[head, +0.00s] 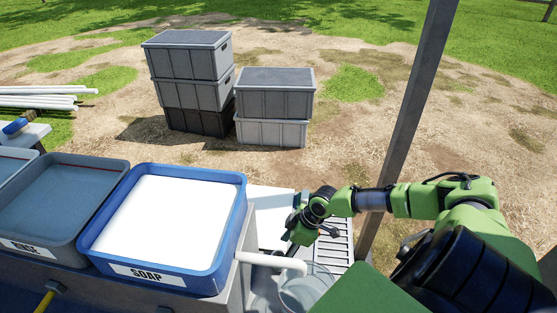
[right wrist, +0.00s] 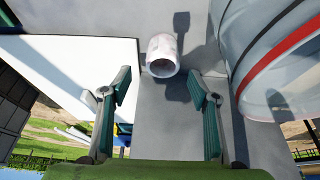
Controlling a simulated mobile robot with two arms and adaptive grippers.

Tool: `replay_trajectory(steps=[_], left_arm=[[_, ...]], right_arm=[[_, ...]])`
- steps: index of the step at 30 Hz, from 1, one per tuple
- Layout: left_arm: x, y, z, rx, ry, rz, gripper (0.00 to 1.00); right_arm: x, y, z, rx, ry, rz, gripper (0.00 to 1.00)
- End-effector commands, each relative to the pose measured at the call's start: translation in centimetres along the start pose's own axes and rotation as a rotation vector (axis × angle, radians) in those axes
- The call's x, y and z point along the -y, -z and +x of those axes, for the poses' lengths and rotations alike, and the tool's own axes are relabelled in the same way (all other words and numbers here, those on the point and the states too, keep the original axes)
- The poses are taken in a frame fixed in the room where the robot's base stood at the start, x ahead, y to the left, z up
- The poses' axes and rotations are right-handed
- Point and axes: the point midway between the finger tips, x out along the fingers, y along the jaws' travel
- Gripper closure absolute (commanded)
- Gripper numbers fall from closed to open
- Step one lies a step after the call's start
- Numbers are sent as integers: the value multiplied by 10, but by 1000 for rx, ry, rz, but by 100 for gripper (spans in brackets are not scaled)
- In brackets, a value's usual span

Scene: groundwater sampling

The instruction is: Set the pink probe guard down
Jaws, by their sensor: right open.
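My right gripper (head: 291,244) is by the right side of the blue soap basin (head: 243,215), above the white pipe and the clear vessel. In the right wrist view its two fingers (right wrist: 160,86) are spread, with nothing between them. A pale, short tube (right wrist: 162,54) shows just beyond the fingertips against a grey surface, apart from both fingers. I cannot tell whether it is the probe guard or the end of the white pipe. No clearly pink thing shows in either view. My left gripper is out of view.
A white pipe (head: 268,261) sticks out from under the soap basin towards a clear vessel (head: 312,285), whose red band shows in the right wrist view (right wrist: 290,45). A grey rinse basin (head: 62,205) stands left. Stacked crates (head: 190,60) stand on the ground behind. A dark post (head: 405,130) rises at right.

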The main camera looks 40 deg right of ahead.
Motion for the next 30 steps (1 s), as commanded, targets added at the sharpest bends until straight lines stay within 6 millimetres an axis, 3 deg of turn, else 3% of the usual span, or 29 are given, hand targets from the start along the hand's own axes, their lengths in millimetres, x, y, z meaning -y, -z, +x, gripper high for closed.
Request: replay_trajectory(steps=[5, 14, 23, 27, 30], left_arm=[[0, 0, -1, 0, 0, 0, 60], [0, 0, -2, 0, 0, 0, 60], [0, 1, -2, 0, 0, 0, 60], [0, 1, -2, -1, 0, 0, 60], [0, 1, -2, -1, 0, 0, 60]], right_arm=[[1, 0, 11, 0, 1, 1, 45], [4, -1, 51, -1, 0, 1, 45], [4, -2, 55, 1, -1, -1, 45], [4, -2, 55, 1, 0, 0, 79], [4, -2, 55, 1, 0, 0, 83]])
